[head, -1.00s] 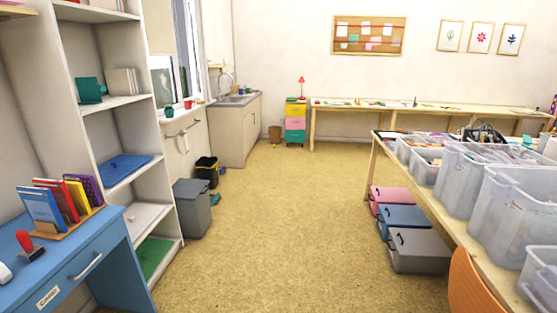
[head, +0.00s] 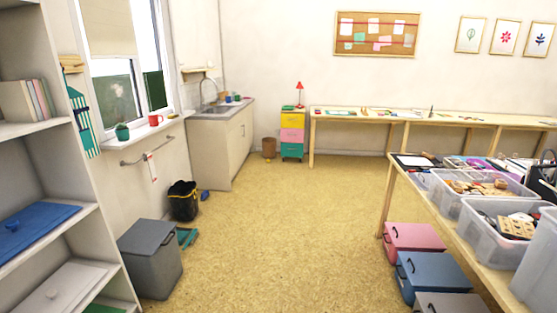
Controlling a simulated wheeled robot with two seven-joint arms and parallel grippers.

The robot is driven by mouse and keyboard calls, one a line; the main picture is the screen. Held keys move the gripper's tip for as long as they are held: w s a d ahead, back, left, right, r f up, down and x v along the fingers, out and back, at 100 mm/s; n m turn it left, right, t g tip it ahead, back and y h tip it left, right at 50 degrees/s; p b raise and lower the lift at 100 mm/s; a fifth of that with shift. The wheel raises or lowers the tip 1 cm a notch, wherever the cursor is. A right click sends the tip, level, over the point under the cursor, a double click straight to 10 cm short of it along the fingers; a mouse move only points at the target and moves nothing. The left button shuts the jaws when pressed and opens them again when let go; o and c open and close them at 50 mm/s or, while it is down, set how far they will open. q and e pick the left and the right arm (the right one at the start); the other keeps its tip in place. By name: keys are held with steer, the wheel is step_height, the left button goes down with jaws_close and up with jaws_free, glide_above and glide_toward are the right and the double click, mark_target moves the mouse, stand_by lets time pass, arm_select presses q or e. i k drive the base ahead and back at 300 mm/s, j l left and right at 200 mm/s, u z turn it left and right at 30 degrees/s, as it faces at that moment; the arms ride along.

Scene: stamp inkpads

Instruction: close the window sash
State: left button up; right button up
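The window (head: 158,62) is in the left wall, past the white shelf unit. A pale blind (head: 105,27) covers the upper part of its near pane. A white upright frame member stands between the near pane and the far part. I cannot tell from here how far the sash (head: 133,60) stands open. Neither of my grippers is in view.
A grey lidded bin (head: 150,258) and a black bin (head: 183,200) stand under the window. The shelf unit (head: 55,190) is close at left. A table with clear tubs (head: 490,212) is at right, with coloured boxes (head: 412,237) beneath. The middle floor is clear.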

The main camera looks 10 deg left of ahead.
mark_target(172, 65)
steer(key=i+u, duration=0.15)
steer(key=i, duration=0.4)
steer(key=i+u, duration=0.15)
steer(key=i, duration=0.35)
steer(key=i+u, duration=0.2)
steer(key=i, duration=0.35)
steer(key=i+l+u, duration=0.15)
steer(key=i, duration=0.35)
steer(key=i+l+u, duration=0.15)
steer(key=i+l, duration=0.2)
steer(key=i, duration=0.15)
steer(key=i+l+u, duration=0.15)
steer(key=i, duration=0.35)
steer(key=l, duration=0.1)
